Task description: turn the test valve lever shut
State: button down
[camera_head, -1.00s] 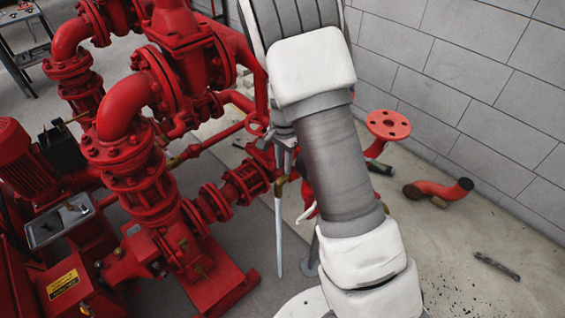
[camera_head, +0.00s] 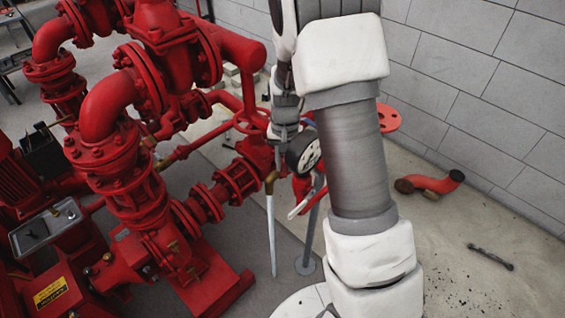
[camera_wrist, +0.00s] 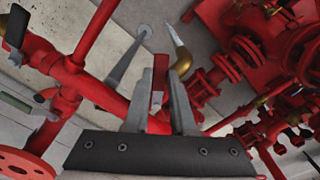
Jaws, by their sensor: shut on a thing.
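The test valve lever (camera_wrist: 160,66) is a red flat bar. In the wrist view it stands between the two grey fingers of my gripper (camera_wrist: 159,80), which is shut on it. Just beyond the fingertips is a brass elbow outlet (camera_wrist: 183,64) with a pale tapered stream or rod at its mouth. In the head view the brass elbow (camera_head: 271,181) points down, and the pale shape (camera_head: 271,235) hangs below it towards the floor. My gripper shows only partly there (camera_head: 279,140), beside the arm; the lever cannot be made out in that view.
A round gauge (camera_head: 303,151) is partly behind my arm. Red pump pipework (camera_head: 130,170) fills the left. A grey post (camera_head: 312,225) stands near the outlet. A loose red elbow pipe (camera_head: 432,185) and a dark tool (camera_head: 490,257) lie on the floor, otherwise clear at right.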

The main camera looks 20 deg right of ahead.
aim_at(285, 169)
dwell(0.4)
jog(key=c, duration=0.7)
grip_release()
jog(key=shift+c, duration=0.2)
jog(key=shift+r, duration=0.1)
notch_tip(285, 169, up, 17)
jog(key=p, duration=0.2)
jog(key=shift+r, duration=0.15)
